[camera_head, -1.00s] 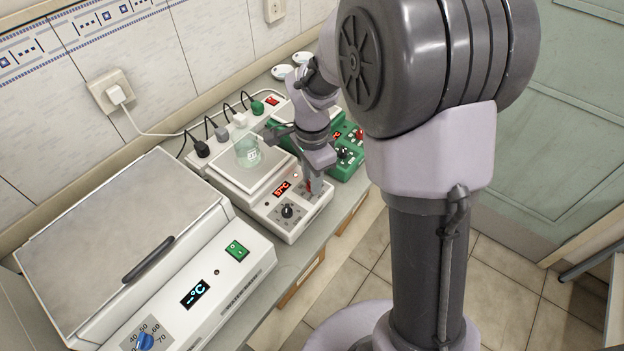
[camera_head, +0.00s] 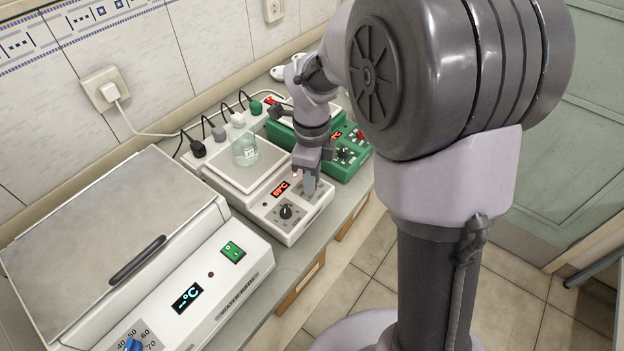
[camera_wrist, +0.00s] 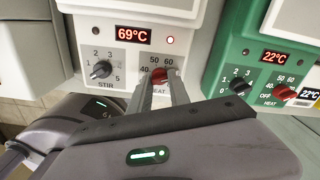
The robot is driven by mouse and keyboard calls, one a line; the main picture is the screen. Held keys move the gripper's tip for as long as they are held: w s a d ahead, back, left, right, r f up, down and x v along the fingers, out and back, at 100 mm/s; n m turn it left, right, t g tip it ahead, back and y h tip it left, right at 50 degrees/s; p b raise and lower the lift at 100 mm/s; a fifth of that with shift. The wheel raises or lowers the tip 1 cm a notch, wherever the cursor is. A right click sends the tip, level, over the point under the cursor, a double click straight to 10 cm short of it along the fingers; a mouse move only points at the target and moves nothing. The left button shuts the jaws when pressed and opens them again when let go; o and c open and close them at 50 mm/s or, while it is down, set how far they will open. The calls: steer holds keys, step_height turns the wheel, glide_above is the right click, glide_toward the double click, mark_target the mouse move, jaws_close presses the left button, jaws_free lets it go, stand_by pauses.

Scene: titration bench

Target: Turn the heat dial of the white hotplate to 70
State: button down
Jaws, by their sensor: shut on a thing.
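The white hotplate (camera_head: 268,226) stands on the bench with a glass beaker (camera_head: 245,150) on its top plate. In the wrist view its red display (camera_wrist: 134,35) reads 69°C, with a small lit red lamp beside it. Its red heat dial (camera_wrist: 159,75) sits between my gripper's fingers, below the marks 50 and 60; the higher marks are hidden. My gripper (camera_wrist: 164,88) is shut on this dial. In the head view my gripper (camera_head: 309,186) covers the dial. The black stir dial (camera_wrist: 101,70) is to the left of the heat dial.
A green hotplate (camera_wrist: 262,60) stands close on the right, showing 22°C, with its own black and red dials. A water bath (camera_head: 180,290) with a blue dial is at the left. A power strip (camera_head: 220,134) with plugs runs behind.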

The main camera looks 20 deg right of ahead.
steer(key=shift+m, duration=0.6)
steer(key=c, duration=1.2)
jaws_free()
step_height(320, 180, up, 18)
steer(key=p, duration=0.7)
steer(key=shift+f, duration=0.25)
steer(key=shift+s, duration=0.1)
